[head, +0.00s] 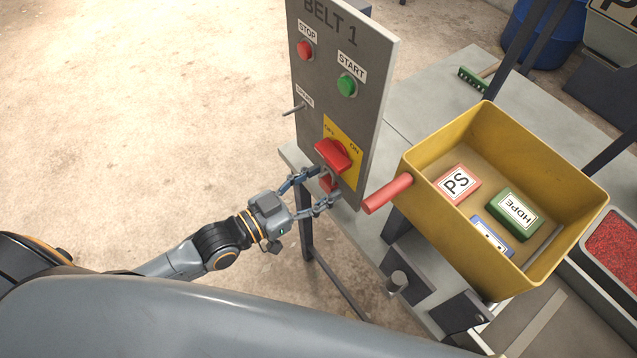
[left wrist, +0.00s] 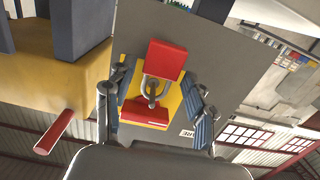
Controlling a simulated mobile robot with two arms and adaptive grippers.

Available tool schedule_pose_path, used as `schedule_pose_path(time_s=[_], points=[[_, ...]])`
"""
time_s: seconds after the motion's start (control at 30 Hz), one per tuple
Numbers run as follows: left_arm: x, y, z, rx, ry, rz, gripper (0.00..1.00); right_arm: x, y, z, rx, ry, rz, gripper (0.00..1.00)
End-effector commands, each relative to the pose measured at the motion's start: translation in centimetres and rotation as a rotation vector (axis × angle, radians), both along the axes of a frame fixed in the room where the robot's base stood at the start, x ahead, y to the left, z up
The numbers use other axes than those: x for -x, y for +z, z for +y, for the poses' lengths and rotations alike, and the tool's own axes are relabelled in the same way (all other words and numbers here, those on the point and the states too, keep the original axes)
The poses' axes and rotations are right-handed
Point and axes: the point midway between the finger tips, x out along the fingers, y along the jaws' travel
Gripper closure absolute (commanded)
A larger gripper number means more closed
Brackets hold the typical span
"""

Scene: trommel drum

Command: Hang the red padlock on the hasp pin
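The red padlock (head: 327,183) is at the control panel, just below the red switch (head: 333,154). In the left wrist view, which is upside down, the padlock body (left wrist: 166,59) shows with its grey shackle (left wrist: 152,84) around the hasp pin (left wrist: 152,100), next to the red switch (left wrist: 143,112). My left gripper (head: 325,187) is open at the panel, its fingers spread to either side of the padlock. In the left wrist view a gap shows between the padlock and each finger. My right gripper is not in view.
The grey panel (head: 338,95) carries red and green buttons and a thin pin (head: 293,110) marked SPARE at its left edge. A yellow bin (head: 453,220) with several labelled blocks and a red handle (head: 388,193) stands right of the panel. Floor left of the panel is clear.

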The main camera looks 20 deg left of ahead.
Motion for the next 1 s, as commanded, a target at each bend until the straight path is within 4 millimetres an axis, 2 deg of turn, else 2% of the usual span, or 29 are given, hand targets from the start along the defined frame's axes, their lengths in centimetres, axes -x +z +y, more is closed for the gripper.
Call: schedule_pose_path(time_s=[0.43, 1.0], points=[[0.6, -0.1, 0.5, -0.004, 0.001, 0.003, 0.35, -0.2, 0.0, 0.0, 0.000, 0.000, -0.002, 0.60], [8.1, 0.3, 6.3, -0.003, 0.000, 0.005, 0.35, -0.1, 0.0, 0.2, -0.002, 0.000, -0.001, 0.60]])
